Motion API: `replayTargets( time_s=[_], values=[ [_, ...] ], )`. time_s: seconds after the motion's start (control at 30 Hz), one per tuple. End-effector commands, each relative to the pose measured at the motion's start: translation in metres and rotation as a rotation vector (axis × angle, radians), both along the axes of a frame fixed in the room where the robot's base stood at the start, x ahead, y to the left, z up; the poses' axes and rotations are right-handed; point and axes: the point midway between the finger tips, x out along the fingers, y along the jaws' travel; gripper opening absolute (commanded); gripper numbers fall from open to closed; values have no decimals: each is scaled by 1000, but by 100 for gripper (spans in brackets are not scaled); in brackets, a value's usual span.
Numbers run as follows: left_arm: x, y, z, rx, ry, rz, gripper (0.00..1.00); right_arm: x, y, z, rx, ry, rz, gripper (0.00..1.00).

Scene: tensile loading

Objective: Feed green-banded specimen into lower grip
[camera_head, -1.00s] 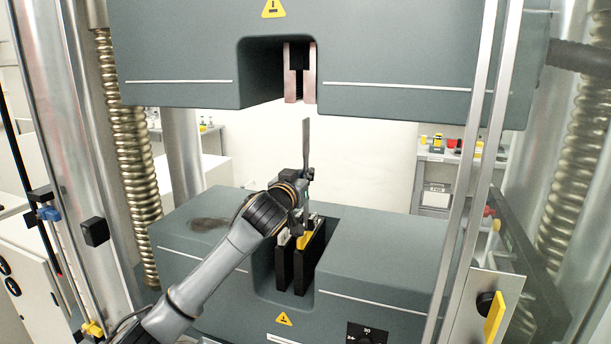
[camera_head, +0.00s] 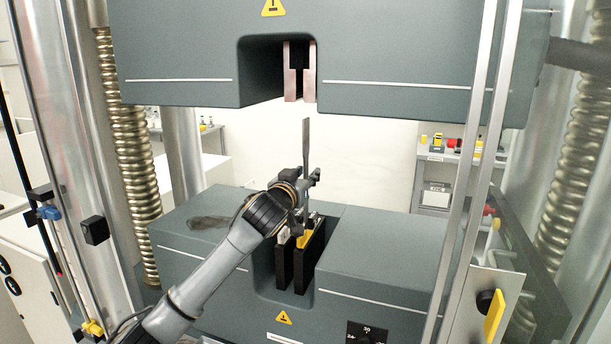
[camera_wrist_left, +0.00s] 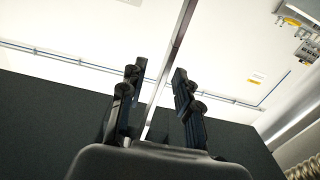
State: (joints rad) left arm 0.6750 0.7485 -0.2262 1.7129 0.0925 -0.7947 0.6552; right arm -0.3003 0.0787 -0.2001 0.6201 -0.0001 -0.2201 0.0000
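The specimen (camera_head: 306,135), a thin grey strip, stands upright below the upper grip (camera_head: 309,85) and above the lower grip (camera_head: 304,265). My left gripper (camera_head: 308,180) is around the strip, just above the lower grip. In the left wrist view the strip (camera_wrist_left: 174,50) runs between the two black fingers (camera_wrist_left: 160,92), with a gap on each side, so the gripper is open. The lower grip has two black jaws with a yellow part. My right gripper is out of view.
The grey lower block (camera_head: 390,250) surrounds the lower grip, and the upper crosshead (camera_head: 420,55) hangs above. Metal columns and screws stand at both sides. A clear gap lies between strip top and upper grip. Shelves with small items (camera_head: 440,150) are behind.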

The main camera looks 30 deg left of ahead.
Motion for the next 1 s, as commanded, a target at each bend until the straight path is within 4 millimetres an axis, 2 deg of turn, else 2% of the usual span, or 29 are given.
replayTargets(
  time_s=[0.27,0.37,0.8,1.0],
  values=[
    [-6,-2,-3,0,5,0,32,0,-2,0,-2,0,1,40],
    [-18,-5,-3,0,5,-1,32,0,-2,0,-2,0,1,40],
    [-99,-24,-2,0,3,-1,32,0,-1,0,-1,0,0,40],
    [-115,-28,-1,0,2,0,32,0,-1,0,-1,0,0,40]
  ],
)
